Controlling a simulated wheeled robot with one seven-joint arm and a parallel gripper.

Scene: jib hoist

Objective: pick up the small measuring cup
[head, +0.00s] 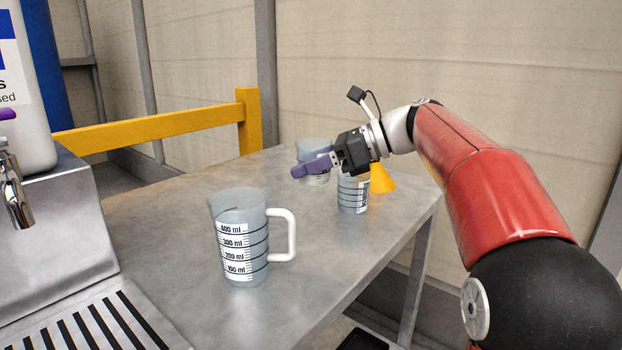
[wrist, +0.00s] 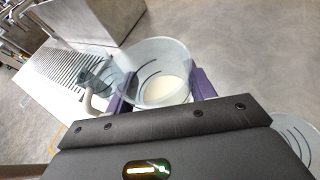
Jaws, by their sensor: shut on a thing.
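My gripper (head: 309,168) reaches in from the right with its purple fingers shut on a clear grey measuring cup (head: 313,146). In the wrist view the cup (wrist: 152,52) sits between the two purple fingers, its round mouth open towards the camera. In the head view the fingers hide much of it, and I cannot tell whether its base touches the table. A second clear cup with a printed scale (head: 353,196) stands on the table under my wrist, its top partly hidden. A larger measuring jug with a white handle (head: 240,238) stands nearer on the table.
The metal table (head: 170,245) is bare around the jug. An orange funnel (head: 382,179) is behind my gripper. A dispenser with a tap (head: 17,198) and slotted drip tray is at the left. A yellow rail (head: 170,128) runs behind the table.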

